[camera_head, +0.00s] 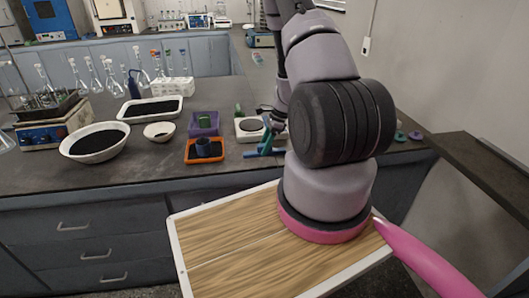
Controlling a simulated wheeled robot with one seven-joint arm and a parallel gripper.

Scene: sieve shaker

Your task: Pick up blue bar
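A small blue bar-like piece (264,152) shows on the dark bench, just left of my arm and right of the orange tray. It looks angled, with one part rising, and its right end is close to my arm. My arm reaches over the bench, and its far end, where my gripper (277,121) is, shows only as small grey parts above and beside the blue piece. The large dark joint of my arm hides much of this area. I cannot tell whether the fingers are open, or whether they touch the blue piece.
An orange tray (190,158) with a dark round piece, a purple box (201,132) and a white scale-like device (241,136) stand close by. White bowls (72,153), a white tray and glass flasks are further left. Green rings (415,136) lie at right.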

